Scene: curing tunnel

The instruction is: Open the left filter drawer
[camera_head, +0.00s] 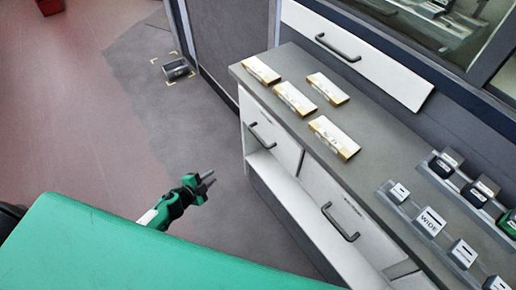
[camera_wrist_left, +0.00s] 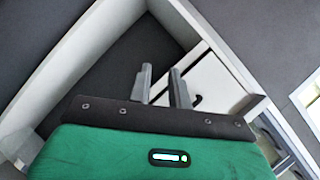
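The left filter drawer (camera_head: 280,148) is a white front under the left end of the grey counter, with a dark bar handle (camera_head: 262,136). It looks closed in the head view. My left gripper (camera_head: 211,178) is to the left of this drawer, over the floor, apart from the handle. Its two fingers stand apart with nothing between them, as the left wrist view (camera_wrist_left: 162,84) also shows. Beyond the fingers in that view is a white drawer front (camera_wrist_left: 208,84) with a dark handle, partly hidden by the right finger. My right gripper is not in view.
A second drawer (camera_head: 330,195) with a handle sits to the right. An open white shelf space runs below the drawers. Several flat cartons and racks of small labelled blocks stand on the counter (camera_head: 375,165). A dark box (camera_head: 176,69) lies on the floor.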

